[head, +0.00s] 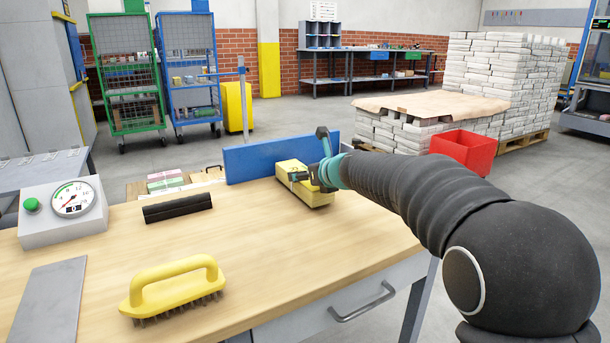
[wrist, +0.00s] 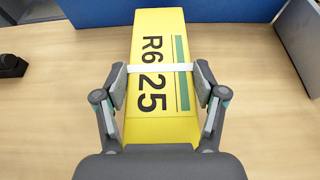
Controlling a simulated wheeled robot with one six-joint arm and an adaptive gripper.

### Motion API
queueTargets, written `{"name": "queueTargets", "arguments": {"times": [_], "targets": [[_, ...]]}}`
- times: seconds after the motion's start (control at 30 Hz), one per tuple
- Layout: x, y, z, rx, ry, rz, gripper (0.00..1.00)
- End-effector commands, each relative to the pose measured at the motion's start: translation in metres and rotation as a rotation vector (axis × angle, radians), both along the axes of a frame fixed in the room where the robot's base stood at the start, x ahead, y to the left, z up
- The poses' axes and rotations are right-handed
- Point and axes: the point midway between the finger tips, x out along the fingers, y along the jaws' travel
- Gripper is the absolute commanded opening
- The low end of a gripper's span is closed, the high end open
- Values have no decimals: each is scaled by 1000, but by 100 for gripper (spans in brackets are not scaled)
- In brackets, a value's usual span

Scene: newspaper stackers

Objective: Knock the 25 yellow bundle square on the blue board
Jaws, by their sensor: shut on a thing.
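The yellow bundle (head: 309,187) lies on the wooden table in front of the blue board. In the wrist view the bundle (wrist: 156,95) shows "R6 25", a green stripe and a white strap across it. Its far end is close to the blue board (head: 272,157); whether they touch I cannot tell. The board also crosses the top of the wrist view (wrist: 230,10). My gripper (wrist: 160,88) has one finger on each side of the bundle, shut on it around the strap. In the head view my gripper (head: 317,178) partly hides the bundle's right side.
On the wooden table (head: 250,235) stand a black bar (head: 178,206), a yellow-handled brush (head: 174,289), a dial box with a green button (head: 62,212) and a grey plate (head: 48,302). A red bin (head: 464,151) stands beyond the table. The table's middle is clear.

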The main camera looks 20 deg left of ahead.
Motion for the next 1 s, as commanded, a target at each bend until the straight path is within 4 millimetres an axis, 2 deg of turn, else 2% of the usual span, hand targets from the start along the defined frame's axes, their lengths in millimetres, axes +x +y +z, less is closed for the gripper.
{"name": "queueTargets", "arguments": {"times": [0.37,1.0], "targets": [[-1,-1,4,2,-2,-1,3],[-1,-1,44,2,-2,-1,3]]}}
